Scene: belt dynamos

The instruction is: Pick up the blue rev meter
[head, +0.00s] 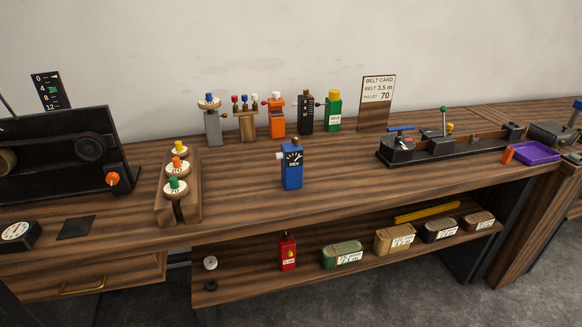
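The blue rev meter (292,177) stands upright near the middle of the wooden bench top. It has a dark dial on its face marked REV, a white knob on its left side and a small dark and brass piece on top. Nothing touches it, and the bench around it is bare. Neither of my grippers shows in the head view.
A wooden rack (165,203) with several round labelled pieces stands left of the meter. An orange device (277,122), a green box (333,112) and a belt card (377,98) stand behind. A long black fixture (440,148) lies right. A lower shelf holds a red can (287,253).

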